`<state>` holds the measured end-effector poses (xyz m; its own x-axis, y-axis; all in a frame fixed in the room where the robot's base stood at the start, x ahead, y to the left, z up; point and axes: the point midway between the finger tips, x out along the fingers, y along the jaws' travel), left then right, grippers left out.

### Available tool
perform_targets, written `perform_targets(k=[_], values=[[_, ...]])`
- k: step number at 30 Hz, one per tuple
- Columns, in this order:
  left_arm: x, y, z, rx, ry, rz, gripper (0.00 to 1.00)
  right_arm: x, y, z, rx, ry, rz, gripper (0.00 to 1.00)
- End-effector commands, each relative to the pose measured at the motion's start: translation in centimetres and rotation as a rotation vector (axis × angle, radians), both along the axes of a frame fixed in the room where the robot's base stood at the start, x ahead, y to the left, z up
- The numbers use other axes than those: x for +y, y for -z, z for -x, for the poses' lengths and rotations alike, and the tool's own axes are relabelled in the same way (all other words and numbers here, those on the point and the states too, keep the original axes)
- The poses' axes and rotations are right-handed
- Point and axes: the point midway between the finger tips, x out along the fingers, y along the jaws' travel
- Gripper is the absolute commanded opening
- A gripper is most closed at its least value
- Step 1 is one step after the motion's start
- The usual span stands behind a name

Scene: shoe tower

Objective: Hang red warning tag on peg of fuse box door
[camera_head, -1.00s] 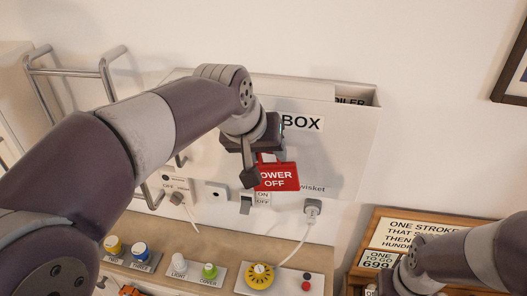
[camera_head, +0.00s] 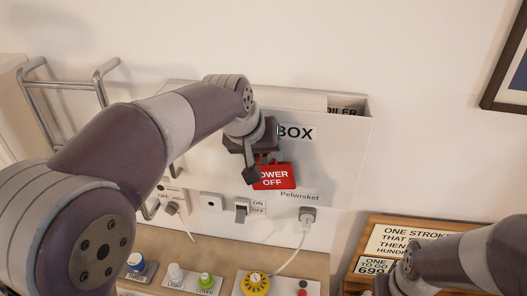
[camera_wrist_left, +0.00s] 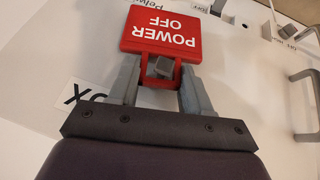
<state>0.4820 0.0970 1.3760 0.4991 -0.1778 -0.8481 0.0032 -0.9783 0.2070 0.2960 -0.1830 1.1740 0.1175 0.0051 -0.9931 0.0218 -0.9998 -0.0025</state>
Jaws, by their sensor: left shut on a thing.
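The red warning tag (camera_head: 274,176) reads POWER OFF and hangs below my left gripper (camera_head: 262,160), in front of the white fuse box door (camera_head: 330,160). In the left wrist view, my left gripper's two grey fingers (camera_wrist_left: 160,88) are shut on the tag's open frame, below the red plate (camera_wrist_left: 160,33). A small grey block, apparently the peg (camera_wrist_left: 160,67), shows inside the frame's opening. I cannot tell whether the frame rests on it. My gripper hides the peg in the head view. My right arm is at lower right; its fingertips are not visible.
Below the door are an ON/OFF switch (camera_head: 242,210) and a plug (camera_head: 307,215) with a white cord. Several knobs, including a yellow dial (camera_head: 255,283), sit on the ledge. A wooden sign (camera_head: 385,222) is at right. A metal rail (camera_head: 70,85) is at left.

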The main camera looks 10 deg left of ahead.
Motion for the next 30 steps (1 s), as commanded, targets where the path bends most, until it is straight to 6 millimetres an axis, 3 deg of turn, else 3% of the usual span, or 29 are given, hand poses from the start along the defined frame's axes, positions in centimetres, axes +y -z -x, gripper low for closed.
perform_targets(k=[9, 10, 12, 13, 23, 29, 30], values=[[0.0, 0.0, 0.0, 0.0, 0.0, 0.0, 0.04, 0.0, 0.0, 0.0, 0.0, 0.0, 0.0, 0.43], [0.0, 0.0, 0.0, 0.0, 0.0, 0.0, 0.52, 0.0, 0.0, 0.0, 0.0, 0.0, 0.0, 0.43], [0.0, 0.0, 0.0, 0.0, 0.0, 0.0, 0.74, 0.0, 0.0, 0.0, 0.0, 0.0, 0.0, 0.43], [0.0, 0.0, 0.0, 0.0, 0.0, 0.0, 0.78, 0.0, 0.0, 0.0, 0.0, 0.0, 0.0, 0.43], [0.1, -0.3, 0.2, -0.001, 0.0, 0.001, 0.78, 0.0, 0.2, 0.0, 0.0, 0.0, 0.0, 0.43], [0.9, -3.9, 2.4, -0.007, 0.0, 0.002, 0.78, 0.0, 1.6, 0.0, 0.0, 0.0, 0.0, 0.43], [1.1, -6.0, 3.0, -0.004, -0.001, 0.001, 0.78, 0.0, 0.0, 0.0, 0.002, 0.0, 0.0, 0.43]])
